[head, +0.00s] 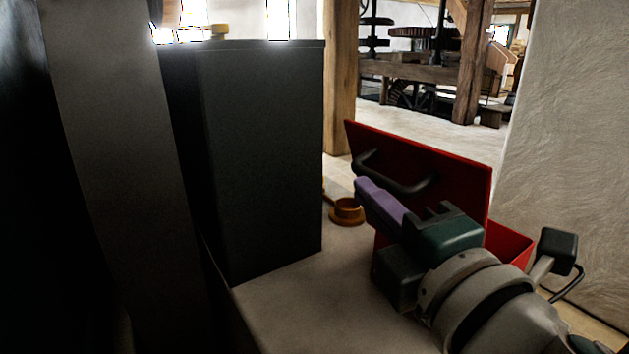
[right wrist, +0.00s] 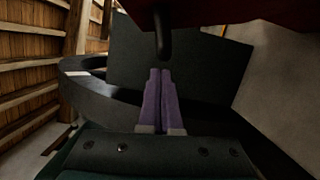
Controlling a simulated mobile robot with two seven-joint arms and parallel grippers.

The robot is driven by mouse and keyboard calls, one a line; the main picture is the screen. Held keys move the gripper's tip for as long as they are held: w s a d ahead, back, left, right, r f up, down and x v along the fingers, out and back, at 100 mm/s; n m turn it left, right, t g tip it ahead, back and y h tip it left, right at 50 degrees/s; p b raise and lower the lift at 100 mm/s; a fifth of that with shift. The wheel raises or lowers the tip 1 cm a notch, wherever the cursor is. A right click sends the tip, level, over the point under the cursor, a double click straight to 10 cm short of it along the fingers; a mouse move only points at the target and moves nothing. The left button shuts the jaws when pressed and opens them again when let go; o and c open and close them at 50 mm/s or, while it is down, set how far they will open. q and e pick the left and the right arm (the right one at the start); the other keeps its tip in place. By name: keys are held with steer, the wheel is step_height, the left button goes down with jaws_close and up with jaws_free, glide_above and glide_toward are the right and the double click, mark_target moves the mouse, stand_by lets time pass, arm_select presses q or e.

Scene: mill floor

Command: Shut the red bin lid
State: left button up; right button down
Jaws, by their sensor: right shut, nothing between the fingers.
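The red bin lid (head: 455,170) stands raised, its face with the dark bar handle (head: 408,187) turned toward me. Part of the red bin (head: 508,243) shows behind my right arm; the rest is hidden. My right gripper (head: 366,190), with purple fingers, is shut and empty, its tips just below the left part of the handle in the picture. In the right wrist view, the fingertips (right wrist: 160,72) point at the handle (right wrist: 163,38), which hangs under the lid's dark red edge (right wrist: 215,12). I cannot tell whether they touch. My left gripper is not in view.
A tall dark box (head: 265,160) stands left of the lid on a pale surface (head: 300,300). A small amber, pot-like thing (head: 347,212) sits between them. A rough white wall (head: 565,150) rises at the right. A wooden post (head: 339,80) and mill machinery stand behind.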

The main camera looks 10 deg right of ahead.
steer(key=shift+w+d, duration=0.15)
steer(key=shift+d, duration=0.1)
steer(key=shift+r, duration=0.1)
